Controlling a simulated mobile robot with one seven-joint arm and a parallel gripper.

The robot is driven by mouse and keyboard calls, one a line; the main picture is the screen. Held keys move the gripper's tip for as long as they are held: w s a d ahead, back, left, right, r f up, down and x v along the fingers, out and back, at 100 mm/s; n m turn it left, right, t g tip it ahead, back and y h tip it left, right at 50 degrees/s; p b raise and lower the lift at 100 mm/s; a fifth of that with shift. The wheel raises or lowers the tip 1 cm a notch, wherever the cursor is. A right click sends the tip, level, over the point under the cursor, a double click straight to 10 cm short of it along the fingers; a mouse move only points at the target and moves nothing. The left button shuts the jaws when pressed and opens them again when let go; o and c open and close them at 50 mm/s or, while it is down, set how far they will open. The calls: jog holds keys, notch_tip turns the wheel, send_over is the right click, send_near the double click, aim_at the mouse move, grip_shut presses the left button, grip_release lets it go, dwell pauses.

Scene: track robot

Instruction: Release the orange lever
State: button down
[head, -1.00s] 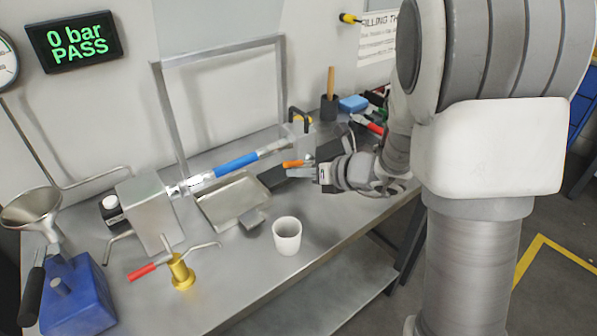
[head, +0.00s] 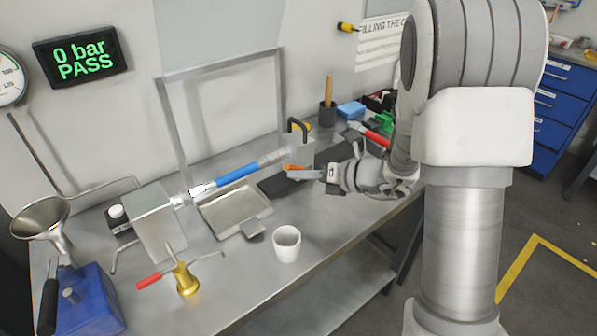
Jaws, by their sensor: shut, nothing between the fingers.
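The orange lever (head: 293,167) is a short bar at the front of the grey clamp block (head: 299,152), which stands at the right end of the blue-sleeved hose (head: 238,173). My gripper (head: 303,174) is shut and empty, right at the lever and slightly below it. Its fingertips are small in the picture, so I cannot tell whether they touch the lever. The lever's right end is close to the fingers and partly hidden there.
A metal tray (head: 205,209) lies under the hose, and a white cup (head: 287,257) stands near the bench's front edge. The display (head: 82,54) reads "0 bar PASS".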

jog(key=r+m+p, duration=0.1)
jog(key=d+r+y+p, duration=0.1)
jog(key=p, duration=0.1)
jog(key=shift+w+m+y, duration=0.3)
jog(key=shift+m, duration=0.1)
jog(key=shift+w+d+r+m+y+p, duration=0.2)
jog(key=shift+w+d+m+y+p, duration=0.3)
jog(key=shift+m+p, duration=0.6)
jog(key=shift+w+d+r+m+y+p, duration=0.2)
jog(key=shift+d+m+y+p, duration=0.5)
jog(key=shift+p, duration=0.75)
jog(key=shift+w+d+r+m+y+p, duration=0.2)
jog(key=shift+w+d+m+y+p, duration=0.15)
jog(key=shift+m+y+p, duration=0.65)
jog(key=shift+p, duration=0.3)
